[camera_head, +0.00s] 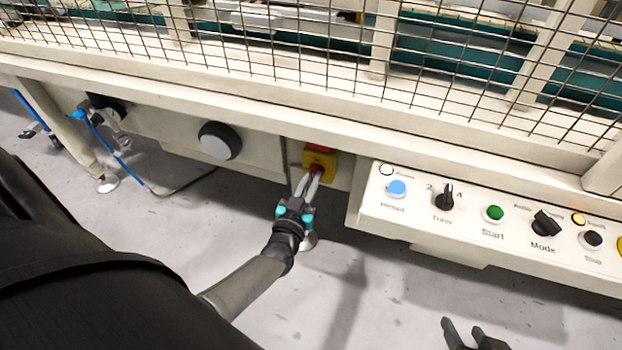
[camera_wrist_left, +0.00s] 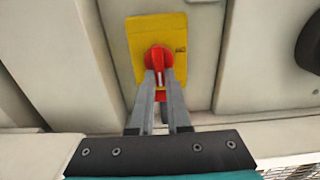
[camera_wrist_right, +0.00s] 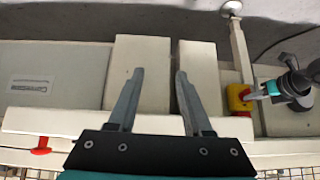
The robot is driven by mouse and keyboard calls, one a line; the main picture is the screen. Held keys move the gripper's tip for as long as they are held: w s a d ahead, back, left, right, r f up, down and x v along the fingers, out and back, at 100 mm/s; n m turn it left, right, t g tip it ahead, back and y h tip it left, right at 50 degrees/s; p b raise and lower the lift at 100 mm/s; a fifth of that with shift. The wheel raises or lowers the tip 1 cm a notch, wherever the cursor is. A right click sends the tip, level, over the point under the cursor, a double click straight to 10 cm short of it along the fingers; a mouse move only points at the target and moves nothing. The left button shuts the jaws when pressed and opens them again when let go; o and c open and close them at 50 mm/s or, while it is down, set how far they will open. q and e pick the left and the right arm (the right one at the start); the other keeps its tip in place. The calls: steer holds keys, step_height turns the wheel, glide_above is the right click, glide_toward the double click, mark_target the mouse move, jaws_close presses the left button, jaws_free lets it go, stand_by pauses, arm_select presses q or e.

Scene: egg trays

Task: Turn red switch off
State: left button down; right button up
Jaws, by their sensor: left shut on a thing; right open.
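The red switch (camera_wrist_left: 158,58) is a red rotary knob on a yellow plate (camera_wrist_left: 176,32), fixed to the machine's cream front. In the left wrist view my left gripper (camera_wrist_left: 160,78) is shut on the knob, its two fingers on either side of it. In the head view the yellow plate (camera_head: 320,160) shows below the machine's ledge, with my left gripper (camera_head: 316,172) reaching up to it; the fingers partly hide the knob. My right gripper (camera_head: 475,328) is open and empty at the bottom right, apart from the panel. It also shows open in the right wrist view (camera_wrist_right: 158,80).
A control panel (camera_head: 470,246) with several buttons and knobs juts out right of the switch. A large round dark knob (camera_head: 219,141) sits to its left. A wire mesh guard (camera_head: 320,50) runs above the ledge. The floor (camera_head: 390,300) below is mostly clear.

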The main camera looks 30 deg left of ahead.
arm_select(q)
steer(key=shift+n, duration=0.3)
steer(key=shift+a+n, duration=0.1)
steer(key=shift+n, duration=0.8)
steer(key=shift+s+a+f+n+b, duration=0.2)
steer(key=shift+n+b, duration=0.3)
steer(key=shift+n, duration=2.1)
steer(key=shift+w+a+f+n+b, duration=0.1)
steer(key=shift+f+n+b, duration=0.3)
steer(key=shift+n, duration=2.2)
steer(key=shift+s+a+f+n+b, duration=0.15)
steer(key=shift+n+b, duration=0.5)
steer(key=shift+n, duration=1.95)
arm_select(e)
steer(key=w+a+r+t+y, duration=0.1)
steer(key=w+a+t+y, duration=0.1)
steer(key=a+t, duration=0.3)
steer(key=shift+w+a+r+y, duration=0.15)
steer(key=shift+a+r+y, duration=0.05)
steer(key=shift+a+y, duration=0.2)
arm_select(q)
steer(key=shift+w, duration=0.1)
steer(key=c, duration=0.9)
jaws_free()
steer(key=shift+r, duration=0.1)
